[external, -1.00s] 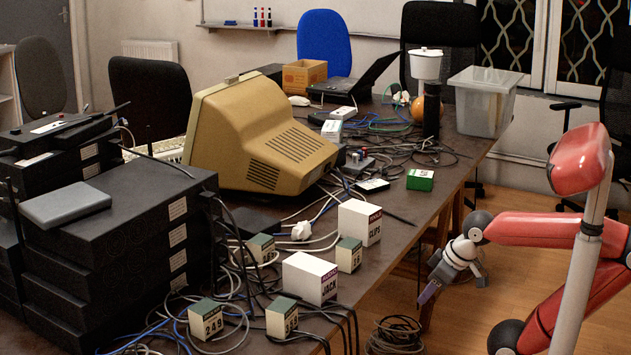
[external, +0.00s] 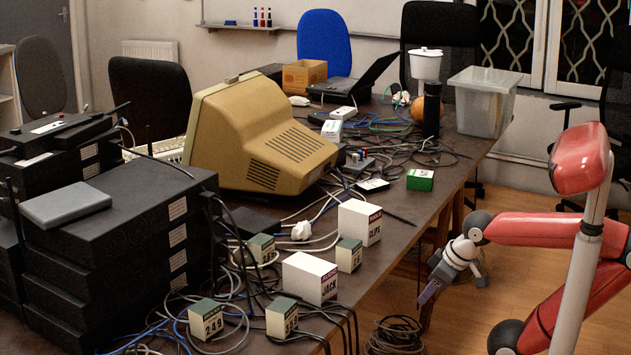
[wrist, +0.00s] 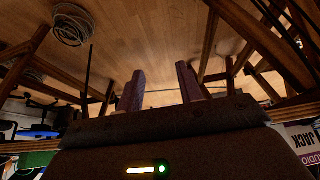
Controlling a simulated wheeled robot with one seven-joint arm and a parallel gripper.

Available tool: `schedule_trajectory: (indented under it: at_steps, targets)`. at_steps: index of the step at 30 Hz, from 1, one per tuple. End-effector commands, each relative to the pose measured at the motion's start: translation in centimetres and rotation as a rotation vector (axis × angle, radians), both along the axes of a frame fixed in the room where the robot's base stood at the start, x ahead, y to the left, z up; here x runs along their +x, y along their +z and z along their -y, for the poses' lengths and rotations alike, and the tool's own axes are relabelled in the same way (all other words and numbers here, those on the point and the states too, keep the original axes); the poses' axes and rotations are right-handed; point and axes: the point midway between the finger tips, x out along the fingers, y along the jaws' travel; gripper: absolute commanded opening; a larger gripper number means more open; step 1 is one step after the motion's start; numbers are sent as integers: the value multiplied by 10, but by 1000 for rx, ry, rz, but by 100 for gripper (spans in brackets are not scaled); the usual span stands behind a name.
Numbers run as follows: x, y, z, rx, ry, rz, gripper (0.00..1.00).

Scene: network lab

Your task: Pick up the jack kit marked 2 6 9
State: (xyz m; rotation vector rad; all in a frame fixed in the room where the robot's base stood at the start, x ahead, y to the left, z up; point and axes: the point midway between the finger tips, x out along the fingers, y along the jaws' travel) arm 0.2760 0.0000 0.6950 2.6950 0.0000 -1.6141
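Several small green-and-cream boxes with numbers stand among cables on the table's near part. The front left box (external: 206,320) seems to read 248. The number on the front right box (external: 282,318) is too blurred to read surely. Two more boxes, one behind on the left (external: 261,249) and one on the right (external: 349,255), have unreadable numbers. I cannot tell which is marked 2 6 9. My gripper (external: 430,293) hangs beyond the table's right edge, apart from all boxes. In the wrist view my gripper (wrist: 162,88) has its fingers apart with nothing between them.
A white box labelled JACK (external: 310,278) stands between the small boxes, with a CLIPS box (external: 360,222) behind it. Loose cables (external: 235,300) lie around them. Stacked black cases (external: 110,240) and a beige monitor (external: 255,135) block the left.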

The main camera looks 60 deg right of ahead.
Motion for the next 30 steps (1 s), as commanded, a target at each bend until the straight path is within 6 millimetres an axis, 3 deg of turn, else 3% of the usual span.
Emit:
schedule_trajectory:
  at_steps: [7, 15, 23, 26, 30]
  targets:
    - [0, 0, 0, 0, 0, 0, 38]
    - [0, 0, 0, 0, 0, 0, 73]
    - [0, 1, 0, 0, 0, 0, 73]
    - [1, 17, 0, 0, 0, 5, 73]
    - [2, 79, 0, 0, 0, 10, 73]
